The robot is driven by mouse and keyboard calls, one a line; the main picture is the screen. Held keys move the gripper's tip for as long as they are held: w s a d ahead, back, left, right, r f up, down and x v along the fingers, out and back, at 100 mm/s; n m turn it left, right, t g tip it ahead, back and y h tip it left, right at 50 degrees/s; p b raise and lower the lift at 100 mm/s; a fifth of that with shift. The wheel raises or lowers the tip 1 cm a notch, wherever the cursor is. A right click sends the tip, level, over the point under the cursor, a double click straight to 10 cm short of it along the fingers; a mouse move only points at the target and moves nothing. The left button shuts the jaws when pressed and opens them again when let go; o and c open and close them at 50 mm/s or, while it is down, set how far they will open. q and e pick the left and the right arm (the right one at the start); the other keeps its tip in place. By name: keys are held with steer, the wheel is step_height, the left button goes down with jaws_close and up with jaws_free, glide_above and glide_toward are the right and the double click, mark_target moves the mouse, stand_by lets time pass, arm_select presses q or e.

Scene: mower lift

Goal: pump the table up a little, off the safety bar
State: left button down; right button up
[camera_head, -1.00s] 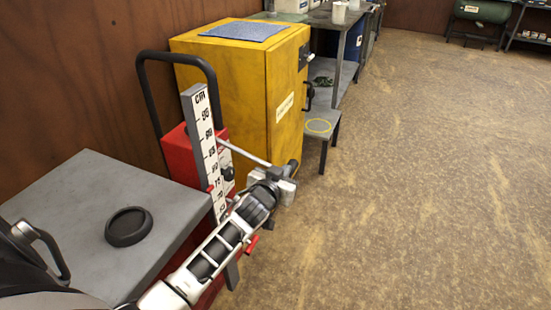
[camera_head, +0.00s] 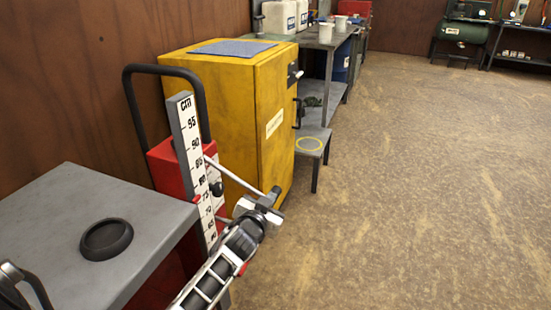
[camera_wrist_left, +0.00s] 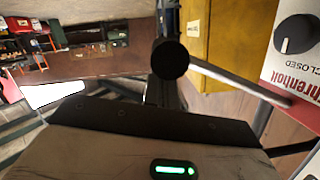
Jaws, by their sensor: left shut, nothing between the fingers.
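The lift table's grey top (camera_head: 60,215) is at the lower left of the head view. Its red pump housing (camera_head: 165,170) stands behind the cm scale (camera_head: 190,150), with a small red marker near 75. The pump lever (camera_head: 232,175) slants down to the right to a dark grip end (camera_head: 274,193). The grip's round black end (camera_wrist_left: 169,59) and rod (camera_wrist_left: 240,82) show in the left wrist view. My left gripper (camera_head: 257,208) is shut and empty, close at the lever's outer end; contact is unclear. The safety bar is not discernible. My right gripper is out of view.
A black ring-shaped pad (camera_head: 106,239) lies on the table top. A dark valve knob (camera_wrist_left: 297,33) marked "CLOSED" is at the wrist view's right. The floor to the right is clear.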

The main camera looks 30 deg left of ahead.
arm_select(q)
steer(key=r+p, duration=0.3)
steer(key=p, duration=0.1)
steer(key=shift+d+r, duration=0.15)
steer(key=shift+d, duration=0.1)
steer(key=p+v, duration=0.1)
steer(key=v, duration=0.9)
steer(key=shift+d+r, duration=0.15)
steer(key=shift+r, duration=0.2)
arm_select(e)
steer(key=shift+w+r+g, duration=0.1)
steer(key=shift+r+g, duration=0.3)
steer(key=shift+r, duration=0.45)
arm_select(q)
steer(key=shift+w, duration=0.1)
